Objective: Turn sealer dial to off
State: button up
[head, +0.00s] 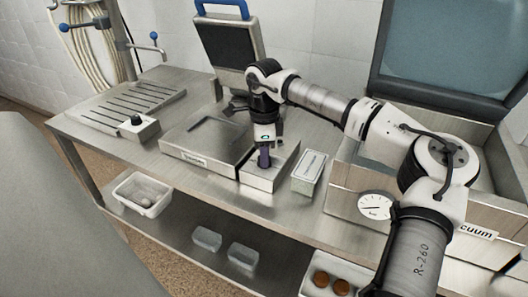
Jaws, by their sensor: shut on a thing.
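The sealer (205,140) looks like the low steel machine in the middle of the bench, with its dark-faced lid (229,55) raised and a blue handle on top. A small steel control box (262,182) adjoins its right side. My gripper (264,163) points down onto the top of this box. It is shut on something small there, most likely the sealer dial. The fingers hide the dial, so its setting cannot be read.
A black knob (137,120) sits on a small box by the slotted drain tray (130,105). A lidded steel container (310,168) stands close right of the control box. A round gauge (375,206) is on the vacuum unit at right. White and clear bins are on the lower shelf.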

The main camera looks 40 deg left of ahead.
jog(key=shift+n, duration=0.6)
jog(key=o, duration=1)
jog(key=shift+c, duration=0.2)
jog(key=shift+r, duration=0.1)
notch_tip(320, 180, up, 14)
jog(key=b, duration=0.1)
jog(key=shift+b, duration=0.4)
